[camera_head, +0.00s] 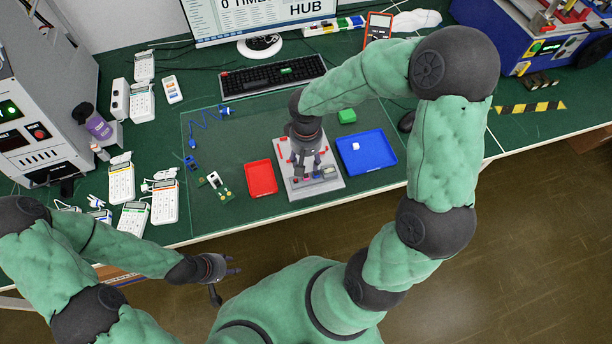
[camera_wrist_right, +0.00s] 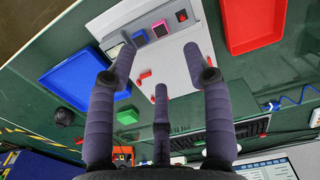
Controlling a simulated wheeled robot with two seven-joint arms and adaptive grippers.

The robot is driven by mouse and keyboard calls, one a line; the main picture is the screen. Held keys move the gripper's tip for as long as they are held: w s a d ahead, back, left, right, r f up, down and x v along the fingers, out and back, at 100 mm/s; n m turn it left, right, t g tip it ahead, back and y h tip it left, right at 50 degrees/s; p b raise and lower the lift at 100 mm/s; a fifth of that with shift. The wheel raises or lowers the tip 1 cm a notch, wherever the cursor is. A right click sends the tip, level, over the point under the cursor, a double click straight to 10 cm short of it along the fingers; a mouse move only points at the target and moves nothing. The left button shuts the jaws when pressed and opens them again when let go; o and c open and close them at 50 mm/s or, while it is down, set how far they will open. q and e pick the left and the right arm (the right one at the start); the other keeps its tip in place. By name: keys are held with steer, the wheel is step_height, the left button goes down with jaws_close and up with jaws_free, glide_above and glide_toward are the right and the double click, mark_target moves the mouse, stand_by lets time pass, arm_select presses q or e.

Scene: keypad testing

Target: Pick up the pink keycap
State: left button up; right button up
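The pink keycap (camera_wrist_right: 160,29) sits on the grey test device (camera_wrist_right: 175,60), between a blue square key (camera_wrist_right: 140,38) and a dark-framed red switch (camera_wrist_right: 182,15) in the right wrist view. My right gripper (camera_wrist_right: 160,62) is open above the device, its three fingers spread and nothing between them. The keycap lies ahead of the fingertips, apart from them. In the head view the right gripper (camera_head: 305,158) hangs over the grey device (camera_head: 330,186) and hides part of it. My left gripper (camera_head: 232,275) is open and empty off the table's front edge.
A red tray (camera_head: 261,178) stands left of the device, and a blue tray (camera_head: 375,160) holding a white cube (camera_head: 356,146) stands right. A green block (camera_head: 347,116) and a keyboard (camera_head: 272,75) lie behind. Several white calculators (camera_head: 164,202) crowd the table's left side.

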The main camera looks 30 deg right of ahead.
steer(key=r+n, duration=0.2)
steer(key=n, duration=0.1)
steer(key=b, duration=0.2)
glide_above(306, 176)
steer(key=f, duration=0.6)
steer(key=shift+s+a, duration=0.15)
steer(key=shift+s, duration=0.15)
steer(key=f, duration=0.1)
steer(key=f+b, duration=0.1)
steer(key=f, duration=0.1)
steer(key=f+b, duration=0.1)
steer(key=f, duration=0.1)
steer(key=shift+w, duration=0.35)
steer(key=c, duration=0.9)
